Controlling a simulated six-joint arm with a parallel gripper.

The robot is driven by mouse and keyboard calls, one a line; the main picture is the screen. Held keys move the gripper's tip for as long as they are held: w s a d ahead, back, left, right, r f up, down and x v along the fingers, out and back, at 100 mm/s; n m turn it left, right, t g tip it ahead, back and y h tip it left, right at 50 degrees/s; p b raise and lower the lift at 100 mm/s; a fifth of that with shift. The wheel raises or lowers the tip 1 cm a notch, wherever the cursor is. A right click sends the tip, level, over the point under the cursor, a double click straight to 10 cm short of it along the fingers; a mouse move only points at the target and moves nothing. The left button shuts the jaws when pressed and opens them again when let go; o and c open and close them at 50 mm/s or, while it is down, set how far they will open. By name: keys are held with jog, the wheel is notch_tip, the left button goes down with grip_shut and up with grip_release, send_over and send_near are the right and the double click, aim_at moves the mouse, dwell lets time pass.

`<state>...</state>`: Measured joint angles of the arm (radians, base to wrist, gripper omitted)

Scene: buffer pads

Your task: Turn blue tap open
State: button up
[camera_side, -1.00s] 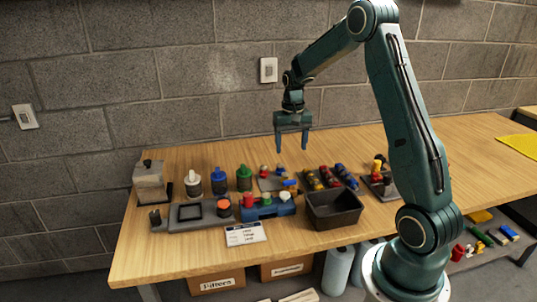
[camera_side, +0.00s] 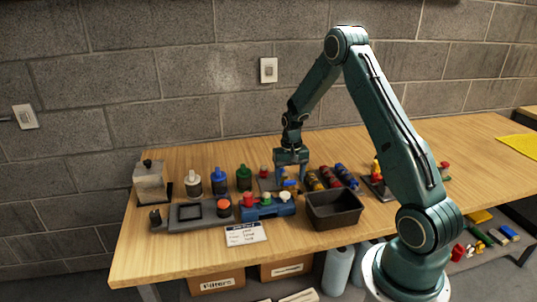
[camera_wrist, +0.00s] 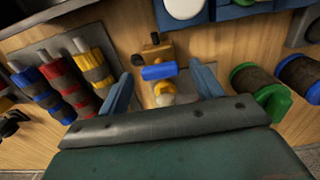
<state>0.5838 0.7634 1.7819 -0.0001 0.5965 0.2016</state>
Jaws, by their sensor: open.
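The blue tap (camera_side: 289,183) is a small blue bar handle on a brass-coloured fitting on the bench. In the wrist view the blue tap (camera_wrist: 159,72) lies crosswise between my fingers, with brass parts (camera_wrist: 154,50) beyond it. My gripper (camera_side: 291,176) is low over the tap in the side view and partly hides the fitting. In the wrist view my gripper (camera_wrist: 163,78) is open, with one blue-grey finger on each side of the handle and a gap on both sides. I cannot tell the exact height of the fingertips against the handle.
A blue block with coloured knobs (camera_side: 268,207) and a black bin (camera_side: 335,210) are in front. The bench's right side (camera_side: 480,160) is largely clear.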

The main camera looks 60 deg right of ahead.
jog(key=shift+f, duration=0.25)
jog(key=c, duration=1)
